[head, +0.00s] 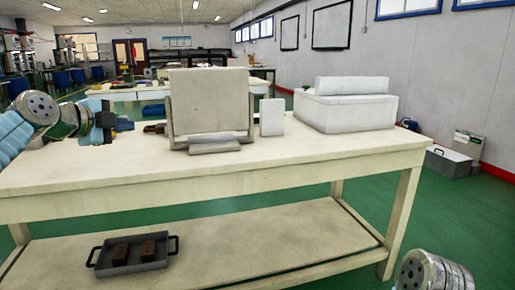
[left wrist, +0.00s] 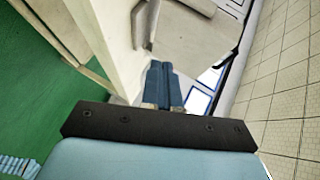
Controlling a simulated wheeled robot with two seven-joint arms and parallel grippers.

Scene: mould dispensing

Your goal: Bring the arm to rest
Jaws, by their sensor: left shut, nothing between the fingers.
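My left arm comes in from the left in the head view, and its gripper (head: 124,124) hangs above the left part of the table (head: 110,170). In the left wrist view the blue fingers (left wrist: 163,78) are together, with nothing held between them. A piece of my right arm (head: 432,272) shows at the bottom right corner of the head view. My right gripper is outside the frames.
A tilted grey panel on a stand (head: 208,100), a small white block (head: 271,117) and a white box (head: 345,112) stand on the table. A dark tray (head: 130,264) with brown blocks lies on the lower shelf. The table's front left is clear.

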